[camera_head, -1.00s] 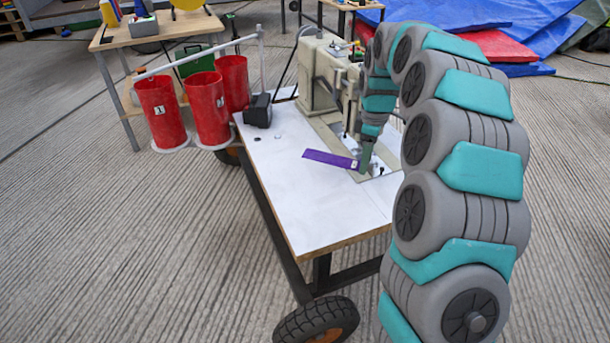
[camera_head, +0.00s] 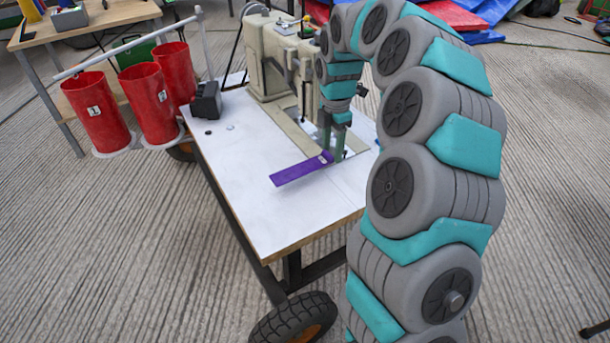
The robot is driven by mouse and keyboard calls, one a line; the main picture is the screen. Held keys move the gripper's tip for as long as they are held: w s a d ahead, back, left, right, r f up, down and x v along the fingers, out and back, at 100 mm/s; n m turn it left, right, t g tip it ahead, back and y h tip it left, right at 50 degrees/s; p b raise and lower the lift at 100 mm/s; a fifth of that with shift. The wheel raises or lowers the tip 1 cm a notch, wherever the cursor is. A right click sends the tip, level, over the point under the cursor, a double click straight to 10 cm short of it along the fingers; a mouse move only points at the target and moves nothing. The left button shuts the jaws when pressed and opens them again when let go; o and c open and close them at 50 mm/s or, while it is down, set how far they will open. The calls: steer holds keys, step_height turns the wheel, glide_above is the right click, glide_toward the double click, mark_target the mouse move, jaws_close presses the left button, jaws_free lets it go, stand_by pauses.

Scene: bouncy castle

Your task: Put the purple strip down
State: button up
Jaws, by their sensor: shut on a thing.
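The purple strip (camera_head: 300,170) is a flat, narrow piece over the white table top (camera_head: 250,205), in front of the sewing machine. My gripper (camera_head: 333,154) is shut on the strip's right end. The strip sticks out to the left from the fingers and slopes down a little to its free end. I cannot tell whether the strip touches the table top.
The beige sewing machine (camera_head: 275,65) stands behind my gripper. A black box (camera_head: 206,101) sits at the table's left edge. Several red cups (camera_head: 154,103) hang in a rack left of the table. The white surface left and front of the strip is clear.

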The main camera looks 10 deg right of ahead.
mark_target(309, 172)
steer(key=s+a, duration=0.1)
steer(key=a, duration=0.1)
steer(key=s+a, duration=0.3)
steer(key=a, duration=0.2)
steer(key=shift+s+a+f, duration=0.1)
steer(key=shift+s+f, duration=0.1)
steer(key=shift+f, duration=0.15)
steer(key=shift+f+b, duration=0.35)
steer(key=shift+f, duration=1.4)
steer(key=shift+f, duration=0.1)
steer(key=o, duration=1.3)
step_height(309, 172, up, 12)
steer(key=s+f+m, duration=0.1)
steer(key=s+m, duration=0.6)
steer(key=s, duration=0.4)
steer(key=s+f+m+g, duration=0.1)
steer(key=s+f+m, duration=0.1)
steer(key=s+m, duration=0.5)
steer(key=s+f+m+p, duration=0.1)
steer(key=s+m, duration=0.6)
steer(key=s, duration=1)
steer(key=shift+s+f+m+g, duration=0.1)
steer(key=shift+f+m+g, duration=0.25)
steer(key=shift+f, duration=0.25)
